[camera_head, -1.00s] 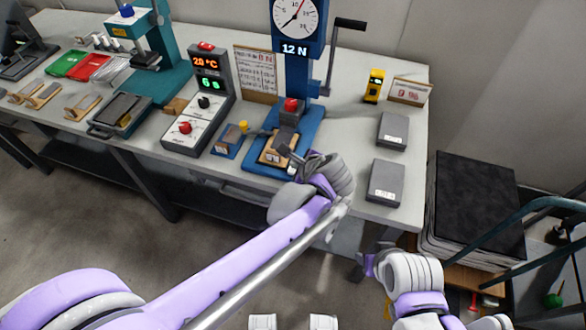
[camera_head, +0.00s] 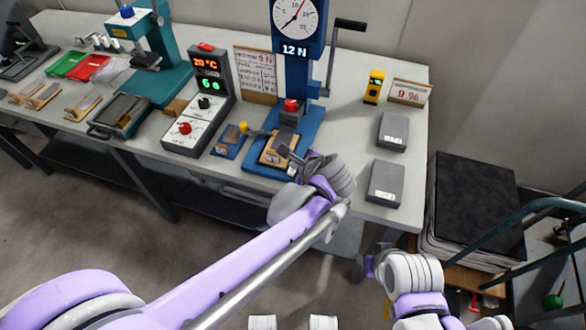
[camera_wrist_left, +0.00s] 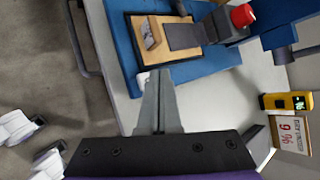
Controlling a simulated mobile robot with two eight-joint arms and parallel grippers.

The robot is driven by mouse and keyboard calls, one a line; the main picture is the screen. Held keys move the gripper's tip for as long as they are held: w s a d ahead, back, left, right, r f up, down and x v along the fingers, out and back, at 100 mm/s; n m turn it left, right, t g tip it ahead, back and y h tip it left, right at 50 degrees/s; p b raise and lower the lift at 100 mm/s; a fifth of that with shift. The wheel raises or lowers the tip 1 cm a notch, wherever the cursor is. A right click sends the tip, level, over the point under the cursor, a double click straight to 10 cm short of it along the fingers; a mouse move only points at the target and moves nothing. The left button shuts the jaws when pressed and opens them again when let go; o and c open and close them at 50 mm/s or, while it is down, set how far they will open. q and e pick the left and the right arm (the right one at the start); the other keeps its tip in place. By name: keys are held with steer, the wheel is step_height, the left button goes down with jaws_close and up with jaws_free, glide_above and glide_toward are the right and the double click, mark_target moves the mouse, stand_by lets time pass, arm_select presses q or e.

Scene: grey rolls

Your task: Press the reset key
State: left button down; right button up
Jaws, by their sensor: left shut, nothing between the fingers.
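The blue test stand (camera_head: 309,125) has a round dial and a display reading 12 N. Its blue base (camera_wrist_left: 212,62) carries a wooden plate (camera_wrist_left: 157,42) and a red knob (camera_wrist_left: 242,15). A small pale piece (camera_wrist_left: 143,78) shows at the base's near edge, partly behind my fingers; I cannot tell whether it is the reset key. My left gripper (camera_head: 287,153) is shut and empty, its tips at the near edge of the base. It also shows in the wrist view (camera_wrist_left: 163,73); contact cannot be told. My right gripper (camera_head: 364,267) hangs beyond the table's front edge.
A control box (camera_head: 199,105) with lit displays and a red knob stands left of the stand. Two grey blocks (camera_head: 393,130) (camera_head: 386,181) lie to the right. A yellow meter (camera_head: 374,86) stands behind them. A dark-topped stack (camera_head: 478,205) is beside the table.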

stand_by(0.7)
arm_select(q)
steer(key=shift+f+b, duration=0.3)
steer(key=shift+f, duration=0.15)
steer(key=shift+f+b, duration=0.3)
steer(key=shift+f, duration=0.2)
stand_by(0.4)
stand_by(0.4)
steer(key=shift+r+p, duration=0.7)
steer(key=shift+r, duration=0.25)
steer(key=shift+r+p, duration=1.85)
steer(key=shift+r, duration=0.65)
